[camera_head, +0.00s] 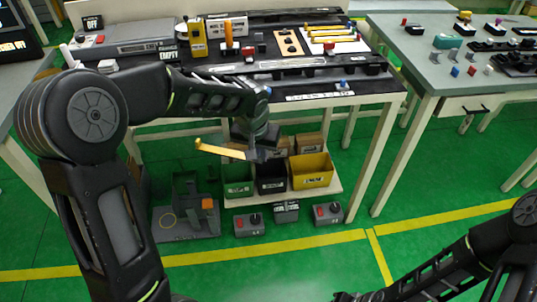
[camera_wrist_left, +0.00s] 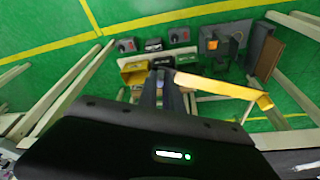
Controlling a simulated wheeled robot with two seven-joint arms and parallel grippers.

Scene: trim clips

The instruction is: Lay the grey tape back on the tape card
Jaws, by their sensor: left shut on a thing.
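My left gripper (camera_head: 262,153) hangs in front of the workbench, below its top and above the bins. It is shut on a long yellow-orange strip with a bent end (camera_head: 222,150), which points left in the head view. The strip also shows in the left wrist view (camera_wrist_left: 220,88), reaching right from the fingers. A tan card with small pieces (camera_head: 289,42) lies on the bench; I cannot tell if it is the tape card. I cannot make out a grey tape. My right gripper (camera_head: 350,297) is at the bottom edge, too cut off to read.
A white sheet (camera_head: 345,47) with several yellow strips lies at the bench's back right. Green (camera_head: 237,188), black and yellow (camera_head: 312,182) bins stand on the lower shelf. Another table (camera_head: 420,45) stands right.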

